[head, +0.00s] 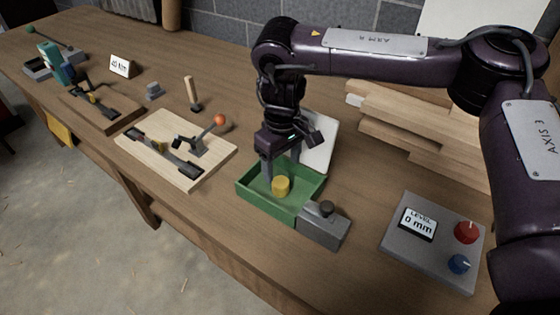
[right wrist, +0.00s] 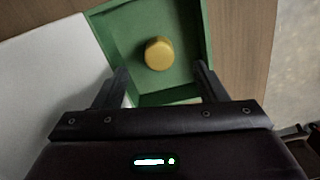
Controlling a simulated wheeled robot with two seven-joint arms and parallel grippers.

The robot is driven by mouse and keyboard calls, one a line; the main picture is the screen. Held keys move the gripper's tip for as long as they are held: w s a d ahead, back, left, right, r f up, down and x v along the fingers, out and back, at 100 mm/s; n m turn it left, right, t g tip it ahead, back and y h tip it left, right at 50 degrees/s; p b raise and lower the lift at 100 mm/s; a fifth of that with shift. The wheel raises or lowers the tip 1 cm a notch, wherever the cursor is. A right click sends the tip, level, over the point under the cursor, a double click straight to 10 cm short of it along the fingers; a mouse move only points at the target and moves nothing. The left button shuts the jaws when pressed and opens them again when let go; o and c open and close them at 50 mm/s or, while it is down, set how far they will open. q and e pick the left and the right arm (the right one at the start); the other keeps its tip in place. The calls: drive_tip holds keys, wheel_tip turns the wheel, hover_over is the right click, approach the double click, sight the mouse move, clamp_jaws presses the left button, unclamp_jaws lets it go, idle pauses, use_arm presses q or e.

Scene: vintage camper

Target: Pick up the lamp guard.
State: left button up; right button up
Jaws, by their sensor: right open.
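A small yellow cylinder (head: 281,186), the likeliest lamp guard, stands in a green tray (head: 247,197) on the workbench. In the right wrist view the yellow cylinder (right wrist: 158,54) shows from above, near the middle of the green tray (right wrist: 205,30). My right gripper (head: 280,170) is over the tray, pointing down, with its fingers apart and nothing between them. In the right wrist view the cylinder appears just beyond the fingertips (right wrist: 162,70), between their lines. I cannot tell the exact height gap. My left gripper is not in view.
A grey block with a dark knob (head: 323,226) adjoins the tray. A control box (head: 435,242) reading "0 mm" stands right. A white panel (head: 322,145) and stacked boards (head: 410,125) lie behind. A wooden board with clamps (head: 210,170) lies left.

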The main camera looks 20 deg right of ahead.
sight(281, 181)
drive_tip(key=shift+w+d+f, duration=0.15)
drive_tip(key=shift+w+f, duration=0.2)
drive_tip(key=shift+w, duration=0.2)
drive_tip(key=shift+f, duration=0.4)
drive_tip(key=shift+s+a+f, duration=0.25)
drive_tip(key=shift+s+f, duration=0.4)
drive_tip(key=shift+f, duration=0.3)
drive_tip(key=f, duration=0.1)
drive_tip(key=f+p, duration=0.1)
drive_tip(key=f, duration=0.1)
drive_tip(key=shift+w, duration=0.35)
drive_tip(key=shift+w+f, duration=0.1)
drive_tip(key=shift+f, duration=0.45)
drive_tip(key=c, duration=0.9)
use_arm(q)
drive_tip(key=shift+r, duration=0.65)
use_arm(e)
drive_tip(key=shift+c, duration=0.6)
drive_tip(key=shift+r, duration=0.15)
